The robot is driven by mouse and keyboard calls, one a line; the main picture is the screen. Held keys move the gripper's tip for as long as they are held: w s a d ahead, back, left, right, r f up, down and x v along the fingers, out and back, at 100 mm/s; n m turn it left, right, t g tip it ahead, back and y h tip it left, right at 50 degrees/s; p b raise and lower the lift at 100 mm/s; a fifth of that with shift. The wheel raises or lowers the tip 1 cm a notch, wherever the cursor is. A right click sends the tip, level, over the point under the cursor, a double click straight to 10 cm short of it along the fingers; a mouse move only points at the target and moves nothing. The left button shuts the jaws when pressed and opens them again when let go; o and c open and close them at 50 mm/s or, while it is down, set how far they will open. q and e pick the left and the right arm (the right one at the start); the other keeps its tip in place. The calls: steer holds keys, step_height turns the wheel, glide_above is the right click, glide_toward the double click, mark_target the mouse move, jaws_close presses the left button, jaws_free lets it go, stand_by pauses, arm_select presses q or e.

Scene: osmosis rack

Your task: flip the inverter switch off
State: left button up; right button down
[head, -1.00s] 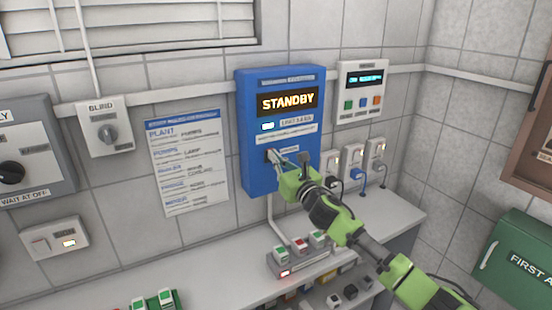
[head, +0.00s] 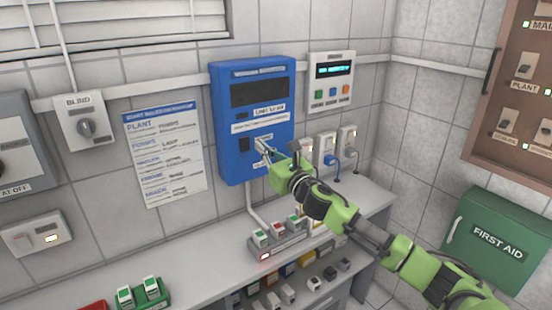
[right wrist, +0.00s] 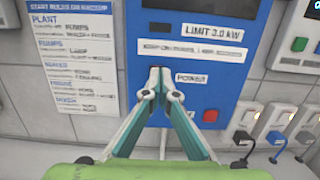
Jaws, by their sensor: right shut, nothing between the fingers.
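The blue inverter box (head: 222,105) hangs on the tiled wall, and its screen (head: 258,93) is dark. A dark switch (head: 244,144) sits low on its front, just left of my right gripper (head: 262,146). In the right wrist view the box (right wrist: 240,60) carries the labels "LIMIT 3.0 kW" and "POWER". My right gripper (right wrist: 157,72) is shut and empty in front of the box's lower part, and hides the switch there. I cannot tell whether the fingertips touch the box. A small red part (right wrist: 210,115) shows right of the fingers. My left gripper is not in view.
A white control panel (head: 331,70) and several sockets with plugs (head: 348,142) are right of the box. A printed sheet (head: 165,150) is left. Below, a counter (head: 205,250) bears a row of switches (head: 280,240). A green first aid box (head: 500,240) is right.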

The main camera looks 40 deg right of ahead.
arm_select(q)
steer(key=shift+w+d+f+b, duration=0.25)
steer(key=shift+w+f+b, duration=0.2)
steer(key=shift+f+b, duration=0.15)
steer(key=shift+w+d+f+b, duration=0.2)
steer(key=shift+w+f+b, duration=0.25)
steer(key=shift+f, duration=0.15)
arm_select(e)
steer(key=s, duration=0.6)
steer(key=shift+s+r, duration=0.15)
steer(key=shift+r, duration=0.15)
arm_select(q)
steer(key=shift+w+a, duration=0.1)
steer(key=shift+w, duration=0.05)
